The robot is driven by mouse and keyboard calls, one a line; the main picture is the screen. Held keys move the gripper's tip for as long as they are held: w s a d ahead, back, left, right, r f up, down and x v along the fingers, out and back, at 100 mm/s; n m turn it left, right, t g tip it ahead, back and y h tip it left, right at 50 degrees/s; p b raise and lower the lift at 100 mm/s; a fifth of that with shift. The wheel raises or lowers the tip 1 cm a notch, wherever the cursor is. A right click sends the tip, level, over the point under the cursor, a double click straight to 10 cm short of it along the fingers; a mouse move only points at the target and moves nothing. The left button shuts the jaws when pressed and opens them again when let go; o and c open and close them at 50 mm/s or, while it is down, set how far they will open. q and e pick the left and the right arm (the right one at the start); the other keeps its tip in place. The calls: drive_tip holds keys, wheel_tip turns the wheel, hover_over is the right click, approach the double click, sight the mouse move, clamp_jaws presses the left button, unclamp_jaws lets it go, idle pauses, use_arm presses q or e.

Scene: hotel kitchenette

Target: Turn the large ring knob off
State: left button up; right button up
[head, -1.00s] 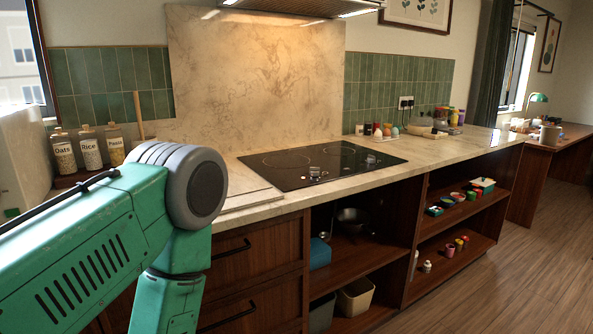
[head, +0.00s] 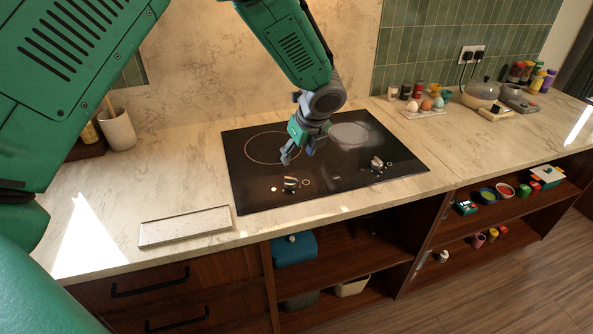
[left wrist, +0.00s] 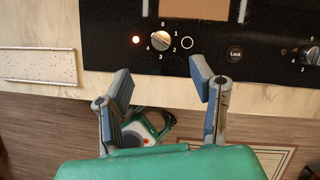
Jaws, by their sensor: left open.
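The black cooktop (head: 245,195) has two burner rings and two knobs on its front strip. The left knob (head: 290,184) has a larger ring mark beside it; the right knob (head: 377,163) has a smaller mark. My left gripper (head: 298,154) is above the cooktop, behind the left knob. In its wrist view the fingers (left wrist: 159,72) are open and empty, apart from the knob. My right gripper is out of view.
A Lock button (left wrist: 235,53) sits between the knobs. A speckled tray (head: 185,228) lies on the counter left of the cooktop. Eggs (head: 426,104) and small jars stand behind the cooktop's right side. Open shelves (head: 335,262) are below.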

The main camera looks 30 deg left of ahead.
sight(293, 180)
use_arm(q)
drive_tip(key=x, duration=0.3)
drive_tip(key=d+x, duration=0.1)
drive_tip(key=x, duration=0.2)
drive_tip(key=p+x, duration=0.1)
drive_tip(key=x, duration=0.3)
drive_tip(key=shift+d+f, duration=0.25)
drive_tip(key=shift+s+a+f, duration=0.1)
drive_tip(key=shift+a+f, duration=0.25)
drive_tip(key=shift+f, duration=0.2)
drive_tip(key=shift+a+f, duration=0.6)
drive_tip(key=shift+a, duration=0.15)
drive_tip(key=shift+d+r, duration=0.1)
drive_tip(key=shift+d, duration=0.15)
drive_tip(key=c, duration=0.9)
drive_tip(key=shift+d, duration=0.2)
drive_tip(key=shift+c, duration=1.1)
